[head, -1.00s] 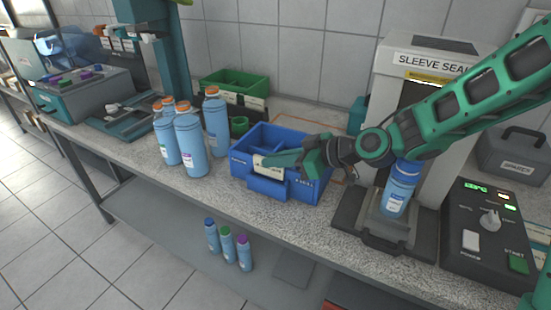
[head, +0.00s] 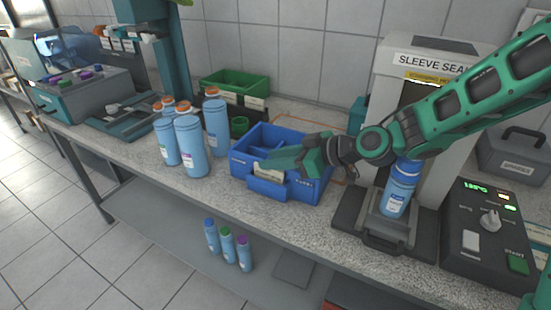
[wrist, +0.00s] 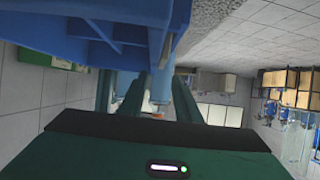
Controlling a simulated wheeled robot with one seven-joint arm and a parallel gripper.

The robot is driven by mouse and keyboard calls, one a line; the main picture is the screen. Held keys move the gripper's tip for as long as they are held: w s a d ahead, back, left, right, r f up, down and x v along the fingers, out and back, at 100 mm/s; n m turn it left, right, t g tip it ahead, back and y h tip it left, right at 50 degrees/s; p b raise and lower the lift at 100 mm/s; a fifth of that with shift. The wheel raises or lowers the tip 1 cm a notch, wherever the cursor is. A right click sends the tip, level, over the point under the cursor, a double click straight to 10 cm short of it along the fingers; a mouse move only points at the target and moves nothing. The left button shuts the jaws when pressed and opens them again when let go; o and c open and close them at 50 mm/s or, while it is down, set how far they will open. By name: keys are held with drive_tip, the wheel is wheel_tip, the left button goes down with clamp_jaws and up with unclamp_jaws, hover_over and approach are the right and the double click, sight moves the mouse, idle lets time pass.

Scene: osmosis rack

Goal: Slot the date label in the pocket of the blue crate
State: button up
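The blue crate (head: 303,189) stands on the counter, its front pocket (head: 267,187) facing the head camera. A cream date label (head: 268,173) stands at the pocket, its lower part hidden behind the pocket's front. Its print is too small to read. My gripper (head: 277,160) reaches in from the right, just above the label at the crate's front wall. In the wrist view the fingers (wrist: 146,98) look apart, with bottles showing between them. I see no label between them there. The crate wall (wrist: 75,28) fills the upper left of that view.
Several blue bottles with orange caps (head: 191,145) stand left of the crate. A green crate (head: 235,86) is behind. The sleeve sealer (head: 428,66), holding a blue bottle (head: 400,188), stands to the right. Small bottles (head: 228,246) are on the lower shelf.

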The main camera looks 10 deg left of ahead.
drive_tip(key=v, duration=0.7)
drive_tip(key=shift+d, duration=0.2)
idle(0.4)
